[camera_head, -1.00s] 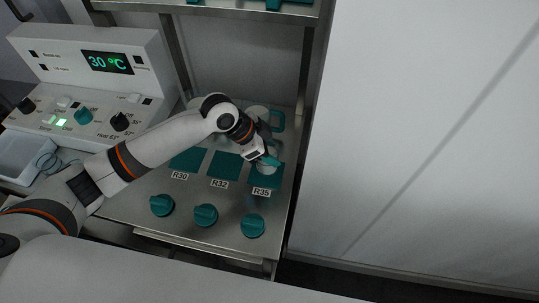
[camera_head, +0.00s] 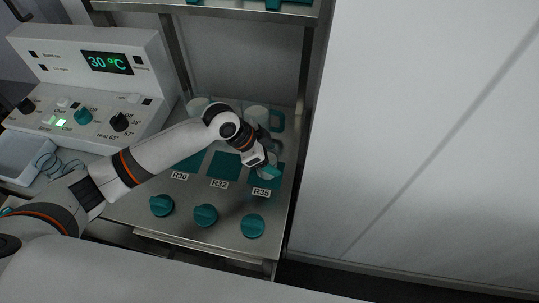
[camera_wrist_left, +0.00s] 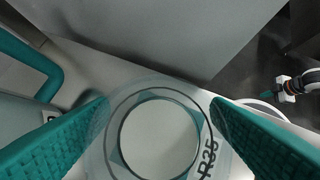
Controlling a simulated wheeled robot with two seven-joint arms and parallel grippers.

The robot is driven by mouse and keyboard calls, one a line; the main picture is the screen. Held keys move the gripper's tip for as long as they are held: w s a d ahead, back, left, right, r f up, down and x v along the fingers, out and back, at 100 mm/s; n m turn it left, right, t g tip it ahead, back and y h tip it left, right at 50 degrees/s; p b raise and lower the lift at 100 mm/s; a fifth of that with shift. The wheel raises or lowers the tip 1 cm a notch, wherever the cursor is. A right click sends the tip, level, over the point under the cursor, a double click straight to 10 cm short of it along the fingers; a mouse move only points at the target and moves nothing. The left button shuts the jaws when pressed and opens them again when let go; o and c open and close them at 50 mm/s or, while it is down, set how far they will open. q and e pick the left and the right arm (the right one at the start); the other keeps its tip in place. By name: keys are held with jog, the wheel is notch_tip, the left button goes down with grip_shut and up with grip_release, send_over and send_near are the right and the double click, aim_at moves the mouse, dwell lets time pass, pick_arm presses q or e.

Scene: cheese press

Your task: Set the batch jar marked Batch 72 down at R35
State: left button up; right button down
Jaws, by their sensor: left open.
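A clear jar with a pale round top (camera_wrist_left: 160,138) stands between the two teal fingers of my open left gripper (camera_wrist_left: 160,125) in the left wrist view. Gaps show between the jar and the fingers. In the head view the left gripper (camera_head: 268,170) is over the teal R35 pad (camera_head: 257,184), the rightmost of the row, and covers much of the jar there. The jar appears upright on that pad. The R35 label (camera_head: 261,191) is in front of it. No batch mark on the jar is readable. My right gripper (camera_wrist_left: 270,93) shows small in the wrist view, jaws unclear.
The R32 pad (camera_head: 225,166) is bare. Another pale jar (camera_head: 257,115) stands behind the gripper, and one (camera_head: 197,105) further left. Teal knobs (camera_head: 205,215) line the front. A control box (camera_head: 95,80) reads 30 °C. A wall panel (camera_head: 420,140) bounds the right.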

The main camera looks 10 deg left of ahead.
pick_arm(q)
jog(key=v, duration=1.2)
